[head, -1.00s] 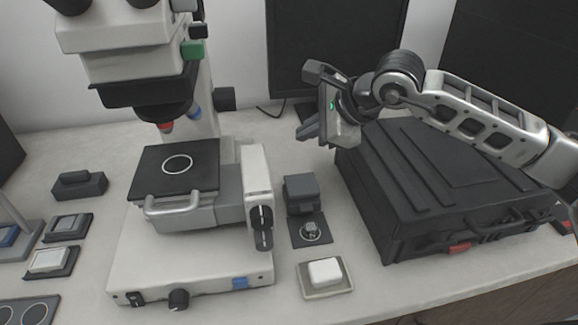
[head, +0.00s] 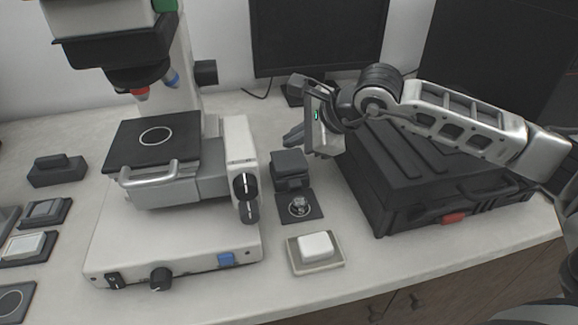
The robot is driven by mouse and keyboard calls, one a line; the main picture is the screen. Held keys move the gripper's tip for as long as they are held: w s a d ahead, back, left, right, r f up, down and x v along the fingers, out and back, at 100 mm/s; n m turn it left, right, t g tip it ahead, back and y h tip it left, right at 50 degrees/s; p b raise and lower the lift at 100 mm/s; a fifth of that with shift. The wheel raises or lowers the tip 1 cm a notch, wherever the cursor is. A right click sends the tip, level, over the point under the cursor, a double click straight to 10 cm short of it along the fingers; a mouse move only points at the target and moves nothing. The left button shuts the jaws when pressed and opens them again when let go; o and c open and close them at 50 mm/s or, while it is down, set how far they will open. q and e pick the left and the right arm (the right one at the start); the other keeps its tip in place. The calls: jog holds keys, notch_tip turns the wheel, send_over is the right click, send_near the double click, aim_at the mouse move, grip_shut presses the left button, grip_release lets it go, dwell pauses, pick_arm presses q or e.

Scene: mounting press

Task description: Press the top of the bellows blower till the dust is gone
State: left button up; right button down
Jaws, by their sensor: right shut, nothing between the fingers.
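A small dark grey block with a cap-like top, which looks like the bellows blower (head: 290,169), stands on the table right of the microscope. In front of it lies a dark square pad (head: 312,213) with a small shiny round piece (head: 299,206) on it. Dust is too small to make out. My right gripper (head: 292,137) is shut and empty. In the picture its fingertips are just above the block's top, with a small gap between. My left gripper is not in view.
A white microscope (head: 180,235) with a dark stage stands at left. A large black case (head: 410,190) lies under my right arm. A tray (head: 318,267) with a white block is in front of the pad. Small dark blocks lie at far left. A monitor (head: 320,35) stands behind.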

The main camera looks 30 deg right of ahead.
aim_at(289, 160)
jog(key=shift+f+b, duration=0.3)
jog(key=shift+f, duration=0.35)
dwell(0.9)
dwell(0.8)
jog(key=shift+f+b, duration=0.4)
jog(key=shift+b, duration=0.3)
jog(key=shift+f, duration=0.15)
